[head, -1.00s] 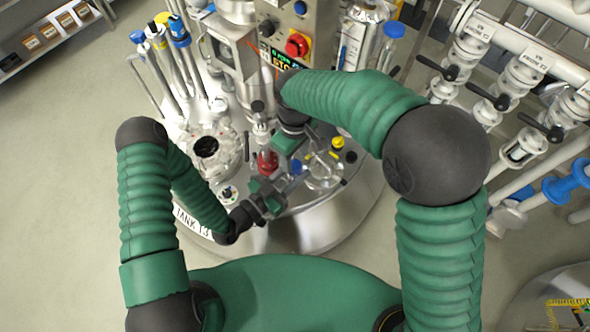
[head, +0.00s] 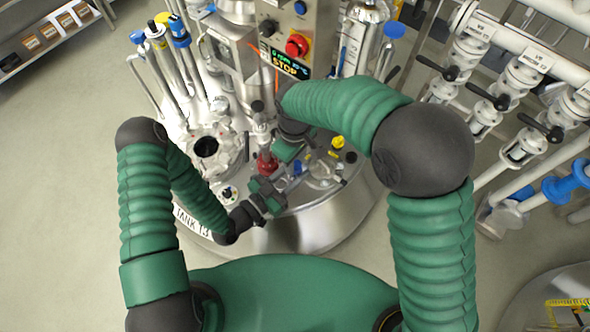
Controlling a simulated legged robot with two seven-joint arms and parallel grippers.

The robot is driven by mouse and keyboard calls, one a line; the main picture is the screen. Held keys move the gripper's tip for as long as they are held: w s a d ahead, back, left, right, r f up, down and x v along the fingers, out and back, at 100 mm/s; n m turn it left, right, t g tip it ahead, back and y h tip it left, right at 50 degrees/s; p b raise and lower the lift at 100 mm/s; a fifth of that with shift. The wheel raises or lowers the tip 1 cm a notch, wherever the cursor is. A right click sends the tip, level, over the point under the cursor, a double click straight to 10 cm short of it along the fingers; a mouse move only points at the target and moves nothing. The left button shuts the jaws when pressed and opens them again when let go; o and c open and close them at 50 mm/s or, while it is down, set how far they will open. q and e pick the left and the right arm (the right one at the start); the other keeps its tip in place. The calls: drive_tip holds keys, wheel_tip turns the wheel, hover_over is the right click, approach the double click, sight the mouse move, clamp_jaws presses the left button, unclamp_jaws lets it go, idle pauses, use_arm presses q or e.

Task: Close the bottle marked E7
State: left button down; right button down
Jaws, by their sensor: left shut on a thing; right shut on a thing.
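My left gripper (head: 284,184) is shut, low over the front of the round steel tank top (head: 310,222). My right gripper (head: 294,160) is shut, pointing down just behind it; the two are very close together. A small blue piece (head: 298,168) shows between them. It looks like part of a bottle or its cap, but the grippers hide most of it. What each jaw holds is too small and covered to make out clearly, and I cannot read an E7 mark. Clear glassware (head: 325,171) stands just right of the grippers.
A red fitting (head: 266,164) stands left of the grippers. A yellow cap (head: 337,142) and a black cap (head: 351,157) are to the right. A control box (head: 290,30) rises behind; valved pipes (head: 500,90) stand right.

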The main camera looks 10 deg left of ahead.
drive_tip(key=shift+m, duration=1)
drive_tip(key=c, duration=1)
unclamp_jaws()
drive_tip(key=shift+o, duration=0.2)
wheel_tip(320, 180, up, 12)
drive_tip(key=shift+w, duration=0.1)
